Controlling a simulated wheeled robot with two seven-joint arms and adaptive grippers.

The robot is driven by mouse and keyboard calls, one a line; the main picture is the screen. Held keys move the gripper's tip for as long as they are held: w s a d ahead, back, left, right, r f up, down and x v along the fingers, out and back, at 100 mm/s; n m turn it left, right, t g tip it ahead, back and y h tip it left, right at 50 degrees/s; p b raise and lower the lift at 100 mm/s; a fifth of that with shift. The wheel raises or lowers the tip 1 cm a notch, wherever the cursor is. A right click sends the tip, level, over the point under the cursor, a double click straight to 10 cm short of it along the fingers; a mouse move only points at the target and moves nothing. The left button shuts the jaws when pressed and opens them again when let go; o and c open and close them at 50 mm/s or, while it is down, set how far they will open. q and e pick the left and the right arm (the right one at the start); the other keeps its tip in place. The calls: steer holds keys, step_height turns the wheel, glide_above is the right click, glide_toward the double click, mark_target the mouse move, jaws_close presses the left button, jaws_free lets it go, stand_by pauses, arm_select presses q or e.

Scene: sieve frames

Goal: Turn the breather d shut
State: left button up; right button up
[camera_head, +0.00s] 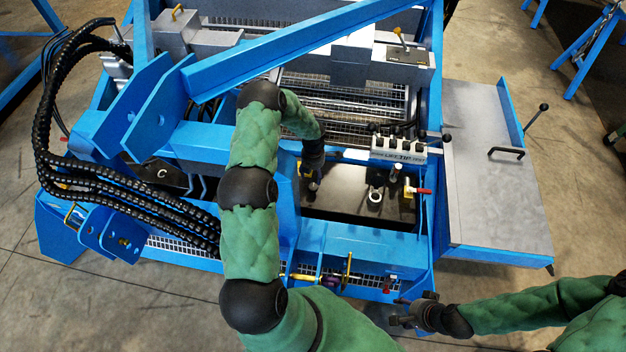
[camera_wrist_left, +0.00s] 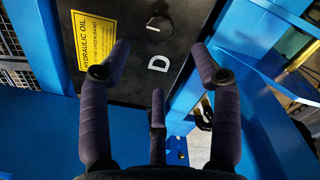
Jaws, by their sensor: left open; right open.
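In the left wrist view, a dark plate carries a white letter D (camera_wrist_left: 158,63). A dark round fitting (camera_wrist_left: 160,19), seemingly breather d, sits just above that letter, with a short white mark below it. My left gripper (camera_wrist_left: 160,58) is open and empty, its purple fingers spread either side of the letter and short of the fitting. In the head view my left gripper (camera_head: 311,186) points down over the tank top, and I cannot make out breather d there. My right gripper (camera_head: 408,312) is open and empty beyond the frame's front edge.
A yellow hydraulic oil label (camera_wrist_left: 97,40) is left of the D. A silver ringed cap (camera_head: 375,194) and a red-handled valve (camera_head: 421,191) stand right of my left gripper. A lever block (camera_head: 398,150) is behind them. Blue beams and black hoses (camera_head: 48,150) crowd the left.

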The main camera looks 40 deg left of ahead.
arm_select(q)
steer(key=shift+r, duration=1.4)
